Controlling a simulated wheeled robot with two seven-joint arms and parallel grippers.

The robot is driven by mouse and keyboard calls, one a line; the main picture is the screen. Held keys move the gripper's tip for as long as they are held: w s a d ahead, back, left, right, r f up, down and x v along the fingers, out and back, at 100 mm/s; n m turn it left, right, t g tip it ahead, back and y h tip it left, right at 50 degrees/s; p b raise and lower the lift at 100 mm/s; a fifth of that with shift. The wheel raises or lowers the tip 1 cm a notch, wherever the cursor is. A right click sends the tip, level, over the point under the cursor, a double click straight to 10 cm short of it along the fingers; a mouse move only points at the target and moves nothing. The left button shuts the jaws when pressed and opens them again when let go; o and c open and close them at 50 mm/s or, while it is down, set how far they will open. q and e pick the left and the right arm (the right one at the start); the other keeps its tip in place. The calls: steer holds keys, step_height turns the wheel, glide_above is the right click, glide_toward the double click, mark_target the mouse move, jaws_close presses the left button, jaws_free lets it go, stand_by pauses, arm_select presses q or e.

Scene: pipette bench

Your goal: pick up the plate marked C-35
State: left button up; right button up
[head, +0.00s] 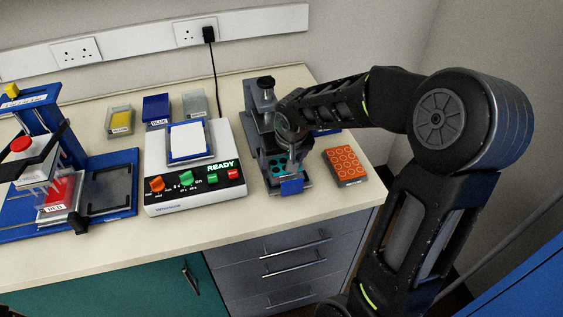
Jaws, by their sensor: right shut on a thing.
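My right gripper (291,161) reaches in from the right and points down at the grey device. It is shut on a plate with teal wells (277,172), which sits low at the front of that device. The gripper hides part of this plate. A blue tab (291,187) shows at the front of the device. An orange plate with round wells (345,163) lies on the bench to the right, with a small label at its front edge. I cannot read C-35 on either plate. My left gripper is not in view.
The grey device (263,100) stands behind the right gripper. A white READY machine (158,196) with coloured buttons stands left of it. A blue stand with a red-capped part (122,162) is at far left. Small yellow, blue and grey boxes (157,108) line the back.

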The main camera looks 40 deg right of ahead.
steer(key=c, duration=0.3)
step_height(320, 180, up, 10)
steer(key=b, duration=0.1)
stand_by(0.5)
steer(key=shift+r, duration=0.15)
stand_by(0.4)
steer(key=shift+r+p, duration=0.9)
steer(key=shift+r, duration=0.5)
steer(key=shift+f, duration=0.1)
